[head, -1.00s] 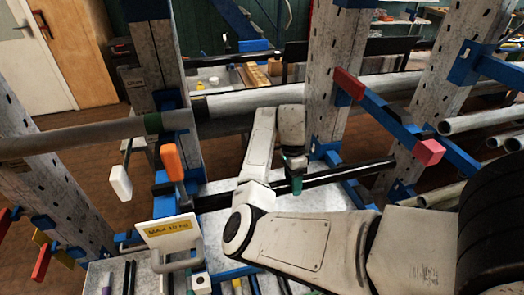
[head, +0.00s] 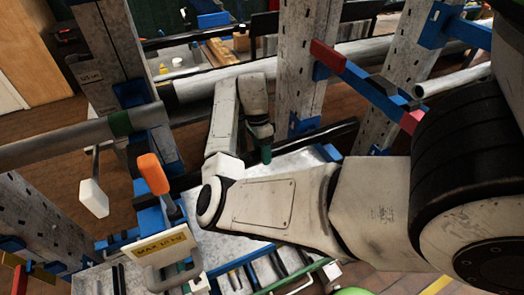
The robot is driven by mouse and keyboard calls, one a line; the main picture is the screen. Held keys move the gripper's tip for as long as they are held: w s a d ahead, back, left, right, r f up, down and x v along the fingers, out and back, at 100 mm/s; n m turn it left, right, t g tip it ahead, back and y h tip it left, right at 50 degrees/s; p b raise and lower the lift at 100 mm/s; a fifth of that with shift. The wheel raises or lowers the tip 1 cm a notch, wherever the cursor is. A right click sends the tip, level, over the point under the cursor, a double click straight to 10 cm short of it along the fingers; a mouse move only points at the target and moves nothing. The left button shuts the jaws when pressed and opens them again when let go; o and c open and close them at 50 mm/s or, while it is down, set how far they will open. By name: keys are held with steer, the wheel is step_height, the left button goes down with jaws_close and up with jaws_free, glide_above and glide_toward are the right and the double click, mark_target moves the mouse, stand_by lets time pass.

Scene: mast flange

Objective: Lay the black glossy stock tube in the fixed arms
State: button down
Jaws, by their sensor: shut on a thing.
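The black glossy stock tube (head: 318,138) lies slantwise across the middle of the head view, its right end higher in the picture. My gripper (head: 264,152) is shut on it near its middle, and my arm hides part of it. The tube's left stretch shows beside a blue bracket. A blue fixed arm with red ends (head: 372,92) juts from the perforated upright on the right. Another blue arm with an orange end (head: 152,174) stands at the left. I cannot tell whether the tube touches any arm.
A grey pipe with a green band (head: 120,124) crosses at the left. Perforated uprights (head: 312,75) stand at left, middle and right. A load sign (head: 160,246) hangs low at the left. A thick grey pipe (head: 195,88) runs behind my gripper.

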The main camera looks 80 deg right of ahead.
steer(key=shift+w, duration=0.1)
steer(key=shift+f+b, duration=2.75)
steer(key=shift+f, duration=2.05)
steer(key=shift+c, duration=1.9)
jaws_free()
steer(key=shift+a, duration=0.1)
steer(key=v, duration=1)
steer(key=shift+r, duration=0.4)
